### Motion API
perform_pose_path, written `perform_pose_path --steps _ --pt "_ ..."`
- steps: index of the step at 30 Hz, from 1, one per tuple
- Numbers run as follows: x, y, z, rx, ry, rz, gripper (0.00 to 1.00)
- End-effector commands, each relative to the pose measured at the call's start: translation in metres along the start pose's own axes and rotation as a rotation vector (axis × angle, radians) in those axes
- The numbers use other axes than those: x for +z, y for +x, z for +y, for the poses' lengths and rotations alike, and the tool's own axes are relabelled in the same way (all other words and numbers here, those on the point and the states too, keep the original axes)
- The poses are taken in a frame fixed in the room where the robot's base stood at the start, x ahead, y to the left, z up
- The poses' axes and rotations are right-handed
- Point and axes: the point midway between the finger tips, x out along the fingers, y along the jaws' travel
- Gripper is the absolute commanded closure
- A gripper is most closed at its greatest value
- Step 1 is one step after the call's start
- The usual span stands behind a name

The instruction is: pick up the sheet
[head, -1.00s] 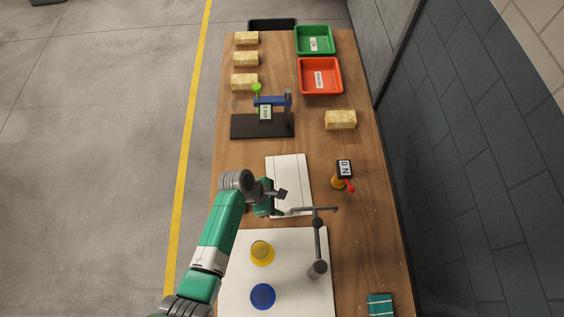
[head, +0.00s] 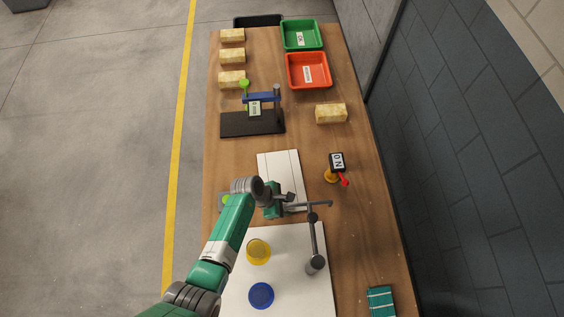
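A flat white sheet (head: 279,168) with thin lines along its length lies on the wooden table, just beyond the large white board. My gripper (head: 288,203) is over the near end of the sheet and covers part of it. Its dark fingers point right and look apart, with nothing visible between them. I cannot tell how high it is above the sheet or whether it touches it. The arm of a grey stand (head: 313,240) runs close beside the fingertips.
The white board (head: 290,285) bears a yellow cup (head: 258,251), a blue disc (head: 261,295) and the stand. A red-handled device (head: 335,168) is right of the sheet. A black-based fixture (head: 252,122), foam blocks (head: 331,113), a red tray (head: 308,70) and a green tray (head: 301,34) are farther back.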

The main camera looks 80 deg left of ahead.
Motion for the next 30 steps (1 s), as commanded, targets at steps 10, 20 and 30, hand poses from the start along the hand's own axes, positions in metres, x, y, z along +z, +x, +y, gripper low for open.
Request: perform_pose_path --steps 10,20,30 --pt "0.000 0.000 0.000 0.000 0.000 0.000 1.00" --pt "0.006 -0.013 -0.001 0.000 0.001 -0.001 1.00" --pt "-0.013 -0.058 0.000 0.002 0.004 -0.001 1.00"
